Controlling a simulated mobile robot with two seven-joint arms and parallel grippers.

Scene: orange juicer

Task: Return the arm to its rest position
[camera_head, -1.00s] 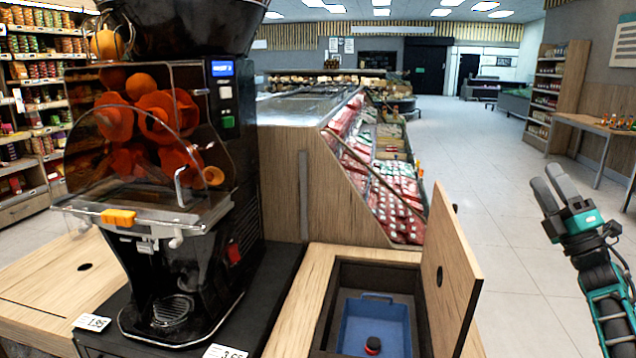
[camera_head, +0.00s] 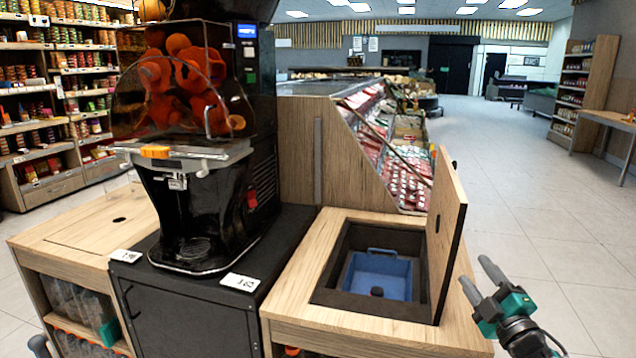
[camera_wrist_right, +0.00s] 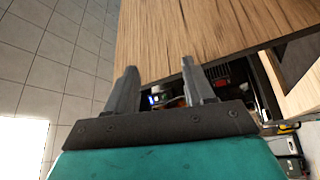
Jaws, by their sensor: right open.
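My right gripper (camera_head: 478,275) is at the lower right of the head view, beside the wooden counter with the raised lid. Its two grey fingers are apart with nothing between them. They also show apart and empty in the right wrist view (camera_wrist_right: 159,68), with a wooden panel (camera_wrist_right: 220,30) beyond them. A grey tip (camera_head: 38,345) at the lower left edge of the head view looks like part of my left gripper. Its jaws cannot be made out. The orange juicer (camera_head: 200,180) stands on a black cabinet at centre left, with oranges behind its clear cover.
The lid (camera_head: 449,225) stands upright beside the open well, close to my right gripper. A blue bin (camera_head: 377,275) sits in the well with a small dark round thing in it. Price cards (camera_head: 240,282) lie on the cabinet. Tiled floor (camera_head: 570,240) on the right is clear.

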